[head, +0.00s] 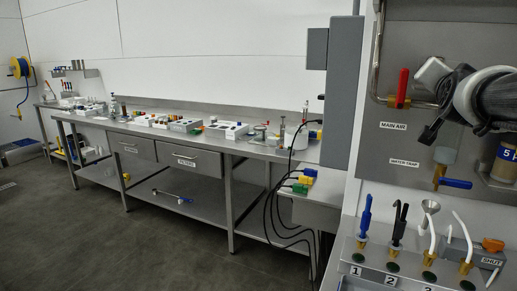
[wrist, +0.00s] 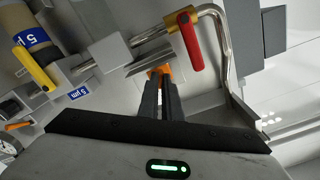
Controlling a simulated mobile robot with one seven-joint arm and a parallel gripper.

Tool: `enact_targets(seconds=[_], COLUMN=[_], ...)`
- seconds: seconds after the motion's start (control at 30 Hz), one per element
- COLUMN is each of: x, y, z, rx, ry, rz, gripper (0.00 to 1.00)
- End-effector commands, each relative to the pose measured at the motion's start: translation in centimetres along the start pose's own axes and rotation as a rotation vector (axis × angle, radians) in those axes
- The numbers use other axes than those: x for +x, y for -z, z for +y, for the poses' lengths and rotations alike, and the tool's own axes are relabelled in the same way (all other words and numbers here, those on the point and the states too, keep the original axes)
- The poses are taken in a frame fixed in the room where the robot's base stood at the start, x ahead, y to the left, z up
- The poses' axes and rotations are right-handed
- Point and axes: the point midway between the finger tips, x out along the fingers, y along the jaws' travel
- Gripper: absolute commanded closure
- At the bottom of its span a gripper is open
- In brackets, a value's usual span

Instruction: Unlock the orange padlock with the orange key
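My gripper (head: 430,138) reaches in from the right in the head view, in front of the panel by the MAIN AIR label. In the wrist view its two dark fingers (wrist: 160,82) are close together, with a small orange piece (wrist: 159,71) between the tips. It looks like the orange key, but its shape is mostly hidden. A thin grey bar (wrist: 150,62) lies just beyond the tips; I cannot tell whether it touches the orange piece. I cannot make out the orange padlock clearly in either view.
A red valve handle (head: 402,88) on a bent metal pipe is close to my fingertips; it also shows in the wrist view (wrist: 190,40). A blue-handled valve (head: 455,183) and several upright fittings stand below. An orange lever (head: 492,245) is by the SHUT label.

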Motion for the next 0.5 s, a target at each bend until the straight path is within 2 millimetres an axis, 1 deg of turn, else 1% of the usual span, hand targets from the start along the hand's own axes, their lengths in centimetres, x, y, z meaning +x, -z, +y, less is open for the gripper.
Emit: enact_targets(seconds=[0.03,0.13,0.33,0.4,0.47,0.5], x=[0.01,0.0,-0.02,-0.03,-0.04,-0.04], y=[0.09,0.01,0.02,0.03,0.04,0.05], z=[0.11,0.09,0.04,0.04,0.03,0.02], rx=[-0.08,-0.192,-0.214,-0.213,-0.212,-0.211], ry=[-0.002,-0.001,0.0,0.0,0.0,0.0], rz=[0.001,0.001,0.0,0.001,0.001,0.001], gripper=[1.0,1.0,1.0,0.85,0.75,0.73])
